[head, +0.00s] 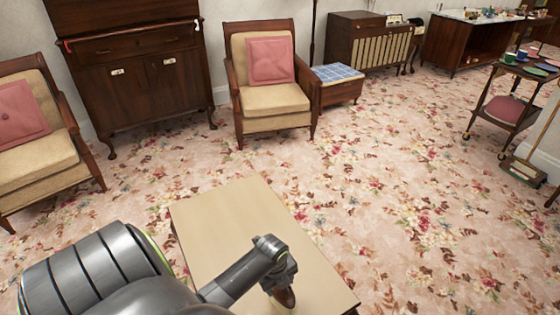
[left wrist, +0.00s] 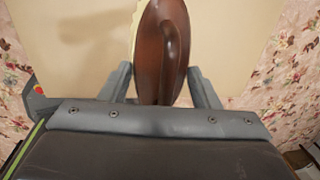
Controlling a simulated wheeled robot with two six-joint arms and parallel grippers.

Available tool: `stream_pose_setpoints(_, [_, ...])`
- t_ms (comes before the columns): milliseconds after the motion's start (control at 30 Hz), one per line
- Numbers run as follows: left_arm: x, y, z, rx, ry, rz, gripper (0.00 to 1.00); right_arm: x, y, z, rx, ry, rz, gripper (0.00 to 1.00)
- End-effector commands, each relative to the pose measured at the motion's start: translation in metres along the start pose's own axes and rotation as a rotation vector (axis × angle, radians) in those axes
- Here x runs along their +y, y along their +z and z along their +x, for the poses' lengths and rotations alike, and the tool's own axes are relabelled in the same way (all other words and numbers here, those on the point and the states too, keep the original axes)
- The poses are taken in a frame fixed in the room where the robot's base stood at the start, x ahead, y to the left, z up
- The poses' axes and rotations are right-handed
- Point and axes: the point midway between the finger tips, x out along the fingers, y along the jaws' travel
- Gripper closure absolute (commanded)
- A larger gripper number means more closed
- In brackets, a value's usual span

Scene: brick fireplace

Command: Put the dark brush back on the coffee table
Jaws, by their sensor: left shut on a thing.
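The coffee table (head: 222,222) has a pale, bare wooden top and stands in front of me at the bottom of the head view. My left gripper (head: 279,284) points down over its near right part. The left gripper (left wrist: 160,83) is shut on the dark brush (left wrist: 163,50), a dark brown oval with a pale edge along its left side. In the head view only a small part of the brush (head: 286,298) shows below the gripper. I cannot tell whether it touches the tabletop. My right gripper is not in view.
Floral carpet surrounds the table, with open floor ahead and right. An armchair with a pink cushion (head: 270,60) stands beyond it, beside a dark cabinet (head: 140,75). Another armchair (head: 35,150) is at left. A trolley (head: 510,105) with cups stands at the right.

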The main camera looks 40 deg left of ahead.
Motion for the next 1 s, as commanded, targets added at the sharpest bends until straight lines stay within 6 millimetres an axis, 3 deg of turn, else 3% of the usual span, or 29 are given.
stream_pose_setpoints(100, [0.001,-0.001,0.02,0.002,-0.001,-0.001,0.77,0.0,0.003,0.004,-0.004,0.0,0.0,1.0])
stream_pose_setpoints(500, [0.005,0.0,0.061,0.0,-0.002,0.0,0.77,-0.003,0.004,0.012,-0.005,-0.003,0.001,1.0])
stream_pose_setpoints(900, [0.006,0.0,0.066,-0.001,-0.002,0.0,0.77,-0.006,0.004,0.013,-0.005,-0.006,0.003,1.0])
stream_pose_setpoints(933, [0.006,0.0,0.067,0.0,-0.002,0.0,0.43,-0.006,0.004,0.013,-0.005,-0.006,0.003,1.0])
stream_pose_setpoints(1000, [0.006,0.0,0.066,0.0,-0.002,0.0,0.34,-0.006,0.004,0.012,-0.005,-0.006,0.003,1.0])
